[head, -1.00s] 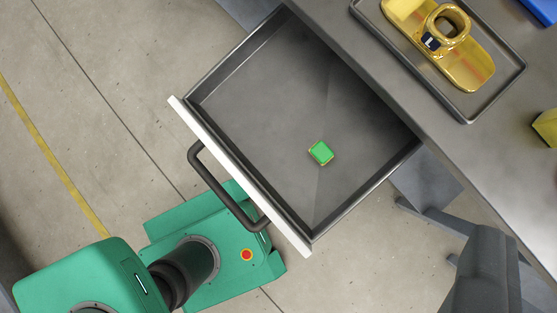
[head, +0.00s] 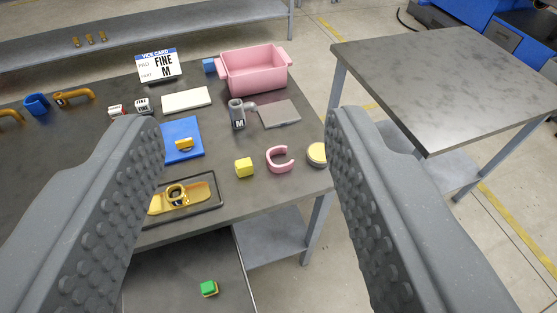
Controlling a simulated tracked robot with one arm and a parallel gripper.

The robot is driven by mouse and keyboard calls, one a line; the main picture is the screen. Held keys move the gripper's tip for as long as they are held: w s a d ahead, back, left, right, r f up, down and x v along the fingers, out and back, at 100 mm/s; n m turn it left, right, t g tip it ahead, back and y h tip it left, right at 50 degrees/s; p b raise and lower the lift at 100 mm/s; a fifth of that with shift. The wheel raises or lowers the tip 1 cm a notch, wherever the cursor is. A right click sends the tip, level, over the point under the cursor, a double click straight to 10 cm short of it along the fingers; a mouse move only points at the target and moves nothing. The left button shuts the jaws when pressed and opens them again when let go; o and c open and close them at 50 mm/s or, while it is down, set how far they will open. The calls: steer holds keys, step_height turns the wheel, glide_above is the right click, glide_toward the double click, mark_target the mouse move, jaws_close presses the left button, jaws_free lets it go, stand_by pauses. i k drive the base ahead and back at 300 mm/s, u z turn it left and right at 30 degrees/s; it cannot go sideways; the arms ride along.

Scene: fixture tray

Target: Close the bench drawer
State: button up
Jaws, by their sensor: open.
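The bench drawer (head: 175,280) is pulled out below the front edge of the bench (head: 60,160), at the bottom of the picture. A small green block (head: 208,288) lies inside it. The drawer's front and handle are out of view now. My gripper (head: 240,130) is open, with its two grey ridged fingers wide apart at left and right and nothing between them. The left finger hides part of the drawer and of the bench top.
On the bench stand a pink bin (head: 254,78), a card sign (head: 158,66), a black tray (head: 212,203) with a gold part, a blue plate (head: 190,130), a yellow cube (head: 244,167) and a pink ring (head: 271,158). A second table (head: 450,80) stands at right, with floor between.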

mark_target(167, 278)
steer(key=u, duration=0.2)
steer(key=k, duration=1.1)
steer(key=u, duration=0.35)
